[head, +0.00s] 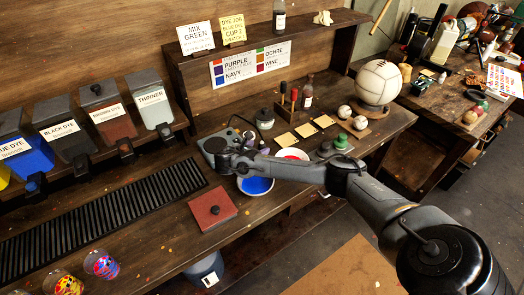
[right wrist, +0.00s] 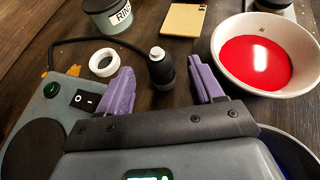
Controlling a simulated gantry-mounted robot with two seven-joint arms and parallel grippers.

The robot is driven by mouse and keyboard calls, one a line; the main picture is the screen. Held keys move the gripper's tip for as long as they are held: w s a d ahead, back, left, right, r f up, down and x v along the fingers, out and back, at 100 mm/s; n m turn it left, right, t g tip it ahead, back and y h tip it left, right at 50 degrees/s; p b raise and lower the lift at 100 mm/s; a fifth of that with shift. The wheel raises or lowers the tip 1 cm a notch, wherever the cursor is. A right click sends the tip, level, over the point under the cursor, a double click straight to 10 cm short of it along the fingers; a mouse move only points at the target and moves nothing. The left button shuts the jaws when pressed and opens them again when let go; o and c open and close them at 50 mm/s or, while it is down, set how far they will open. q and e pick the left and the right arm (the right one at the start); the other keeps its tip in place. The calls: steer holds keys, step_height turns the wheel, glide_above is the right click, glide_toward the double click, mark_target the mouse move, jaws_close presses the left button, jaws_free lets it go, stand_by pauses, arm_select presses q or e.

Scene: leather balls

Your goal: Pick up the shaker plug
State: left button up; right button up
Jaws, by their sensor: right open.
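The shaker plug (right wrist: 160,68) is a black, rounded plug with a white tip, standing on the bench in the right wrist view. A black cord runs from it toward the grey shaker (right wrist: 48,108), which has a green light and a black rocker switch. My right gripper (right wrist: 159,85) is open, with its purple fingers apart on either side of the plug in that picture. I cannot tell how far the fingertips are from it. In the head view my right gripper (head: 256,143) is beside the shaker (head: 219,138), and the plug is hard to make out. My left gripper is out of view.
A bowl of red dye (right wrist: 255,60) is close on the right of the fingers. A blue dye bowl (head: 256,187) sits below the arm. A white ring (right wrist: 104,62) and a rinse jar (right wrist: 113,18) are close by. A tan pad (right wrist: 184,20) lies beyond the plug.

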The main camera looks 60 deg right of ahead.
steer(key=shift+x, duration=0.85)
steer(key=c, duration=1.1)
steer(key=shift+c, duration=0.2)
steer(key=shift+r, duration=0.15)
